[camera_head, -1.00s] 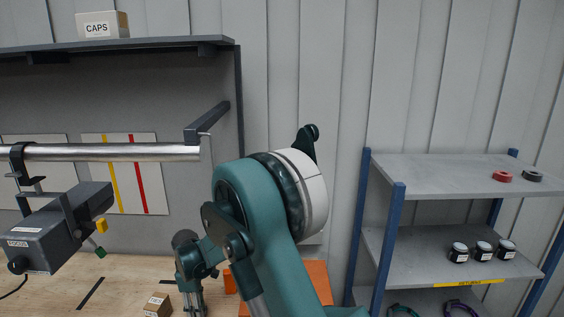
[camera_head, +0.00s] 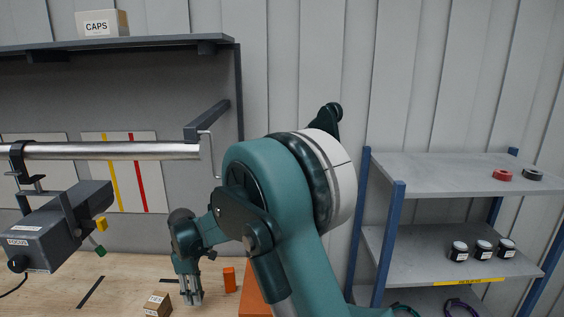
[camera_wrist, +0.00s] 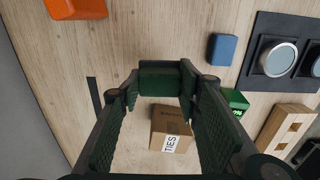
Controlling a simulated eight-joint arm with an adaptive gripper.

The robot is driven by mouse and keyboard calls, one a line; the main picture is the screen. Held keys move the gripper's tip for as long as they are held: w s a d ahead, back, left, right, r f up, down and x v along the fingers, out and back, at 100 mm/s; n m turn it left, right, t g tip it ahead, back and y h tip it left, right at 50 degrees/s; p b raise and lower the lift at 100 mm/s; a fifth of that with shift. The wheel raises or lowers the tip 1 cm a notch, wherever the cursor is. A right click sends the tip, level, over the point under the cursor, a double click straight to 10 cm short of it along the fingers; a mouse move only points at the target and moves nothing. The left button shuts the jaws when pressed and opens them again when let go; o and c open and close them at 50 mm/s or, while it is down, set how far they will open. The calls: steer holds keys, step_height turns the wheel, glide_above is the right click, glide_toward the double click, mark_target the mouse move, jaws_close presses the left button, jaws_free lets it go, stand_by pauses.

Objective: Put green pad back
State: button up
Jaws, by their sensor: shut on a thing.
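My gripper (camera_wrist: 160,85) shows in the wrist view with its two fingers closed in on a dark green pad (camera_wrist: 160,72), held between the fingertips. In the head view my gripper (camera_head: 190,298) points down over the wooden bench, just right of a small cardboard box; the pad cannot be made out there. A second, brighter green block (camera_wrist: 236,99) with white marks lies on the bench right of the fingers in the wrist view.
A cardboard box marked TIES (camera_wrist: 170,128) lies below the held pad in the wrist view. A blue block (camera_wrist: 223,49), a dark panel with round dishes (camera_wrist: 262,32), a wooden block with holes (camera_wrist: 285,127) and an orange object (camera_wrist: 78,8) surround it. A shelf rack (camera_head: 450,180) stands right.

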step_height(320, 180, up, 2)
steer(key=shift+r, duration=0.1)
step_height(320, 180, down, 10)
steer(key=shift+r, duration=0.15)
steer(key=shift+s+r, duration=0.2)
steer(key=shift+r, duration=3.65)
steer(key=shift+c, duration=0.3)
steer(key=shift+f, duration=0.15)
steer(key=shift+w+f, duration=0.2)
steer(key=shift+f, duration=3.45)
steer(key=shift+r, duration=0.15)
steer(key=shift+s+r, duration=0.2)
steer(key=shift+r, duration=3.35)
steer(key=shift+f, duration=0.1)
steer(key=shift+w+f, duration=0.2)
steer(key=shift+f, duration=3.3)
